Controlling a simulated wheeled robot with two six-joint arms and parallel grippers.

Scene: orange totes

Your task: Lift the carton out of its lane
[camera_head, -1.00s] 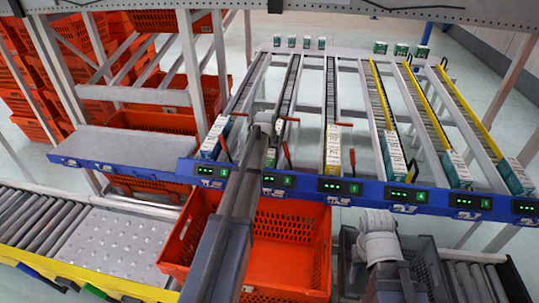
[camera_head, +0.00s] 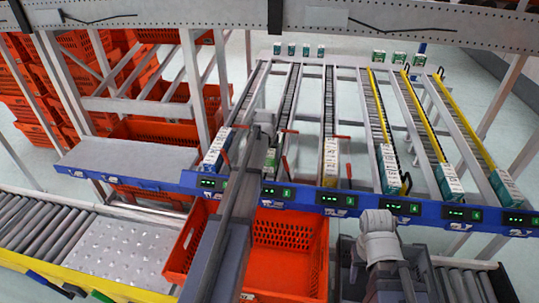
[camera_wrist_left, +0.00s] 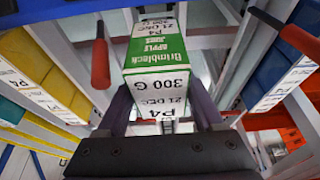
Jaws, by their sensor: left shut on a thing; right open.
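The carton is a green and white box marked "Brimbletech Apple Juice 300 G" in the left wrist view (camera_wrist_left: 160,62). In the head view the carton (camera_head: 268,163) shows only partly, at the front of the second lane from the left. My left gripper (camera_head: 270,142) is shut on it, and in the left wrist view the dark fingers (camera_wrist_left: 160,115) lie along its two sides. I cannot tell whether the carton is clear of the lane floor. My right gripper (camera_head: 378,224) is at lower right, away from the lanes; its fingertips are hard to make out.
Red-tipped levers (camera_wrist_left: 100,62) stand on both sides of the carton. Neighbouring lanes hold other cartons (camera_head: 331,158). A blue rail with green displays (camera_head: 340,199) runs along the lane fronts. An orange tote (camera_head: 290,228) sits below, and a bare grey shelf (camera_head: 130,160) is at left.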

